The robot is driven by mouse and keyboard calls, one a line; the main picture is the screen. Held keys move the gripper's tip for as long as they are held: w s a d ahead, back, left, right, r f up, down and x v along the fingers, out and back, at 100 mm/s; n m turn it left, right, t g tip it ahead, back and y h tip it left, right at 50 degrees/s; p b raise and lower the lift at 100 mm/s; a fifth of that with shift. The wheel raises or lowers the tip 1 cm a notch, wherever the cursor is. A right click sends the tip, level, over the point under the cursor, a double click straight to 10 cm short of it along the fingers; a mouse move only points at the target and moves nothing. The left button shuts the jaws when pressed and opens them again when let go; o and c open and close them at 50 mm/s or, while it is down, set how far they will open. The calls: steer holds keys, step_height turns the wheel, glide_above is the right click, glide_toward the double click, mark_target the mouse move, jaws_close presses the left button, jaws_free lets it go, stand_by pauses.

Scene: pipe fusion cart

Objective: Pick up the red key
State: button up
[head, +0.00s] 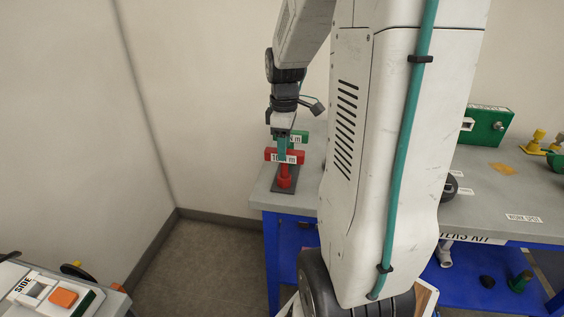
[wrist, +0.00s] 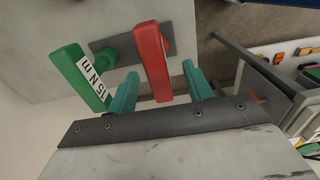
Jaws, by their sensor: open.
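The red key (head: 285,172) stands upright on a dark base plate at the left end of the worktable. It has a red crossbar with a white label. In the wrist view the red handle (wrist: 152,60) lies between the two teal fingers of my gripper (wrist: 159,75). The fingers are open, with a gap on each side of the handle.
The dark base plate (wrist: 112,50) holds both keys on the grey tabletop (head: 468,205). A green box (head: 487,125) and yellow parts (head: 537,140) stand further right. A bench with an orange button (head: 63,298) is at lower left. My arm hides the table's middle.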

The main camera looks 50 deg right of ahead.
mark_target(285, 176)
steer(key=f, duration=0.7)
steer(key=shift+d+f, duration=0.1)
steer(key=shift+d, duration=0.1)
steer(key=shift+c, duration=0.3)
jaws_close()
